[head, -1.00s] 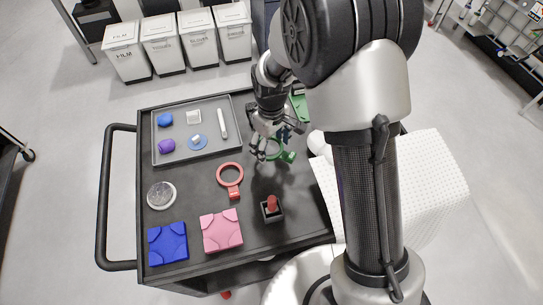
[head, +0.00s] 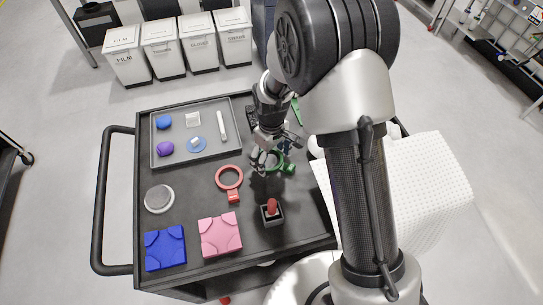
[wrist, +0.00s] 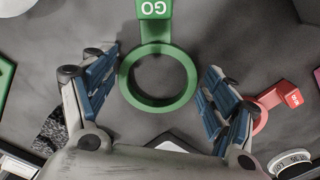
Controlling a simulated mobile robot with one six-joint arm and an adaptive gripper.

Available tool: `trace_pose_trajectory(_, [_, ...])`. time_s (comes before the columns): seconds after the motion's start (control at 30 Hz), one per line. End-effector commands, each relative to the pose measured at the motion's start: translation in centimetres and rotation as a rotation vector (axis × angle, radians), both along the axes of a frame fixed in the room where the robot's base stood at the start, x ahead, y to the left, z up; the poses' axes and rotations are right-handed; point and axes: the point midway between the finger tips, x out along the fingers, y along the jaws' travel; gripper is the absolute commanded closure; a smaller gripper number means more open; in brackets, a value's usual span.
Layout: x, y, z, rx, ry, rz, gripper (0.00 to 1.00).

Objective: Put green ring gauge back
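The green ring gauge (head: 273,162) is at the right half of the cart top, with its handle (head: 289,168) toward the right. In the wrist view the green ring (wrist: 128,82) lies between my fingers, its "GO" handle at the top edge. My gripper (wrist: 158,80) is open, with one finger on each side of the ring and a small gap visible at both. My gripper also shows in the head view (head: 268,157), over the ring. I cannot tell whether the ring rests fully on the cart. A red ring gauge (head: 229,177) lies to its left.
A white cloth (head: 425,190) hangs at right.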

Motion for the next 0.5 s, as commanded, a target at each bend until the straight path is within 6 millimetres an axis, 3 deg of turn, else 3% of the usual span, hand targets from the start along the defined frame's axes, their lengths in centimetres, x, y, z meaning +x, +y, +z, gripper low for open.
trace_pose_trajectory(0.13, [0.0,0.0,0.02,0.0,0.0,0.0,0.09])
trace_pose_trajectory(0.5, [0.0,0.0,0.2,0.0,0.0,0.0,0.09])
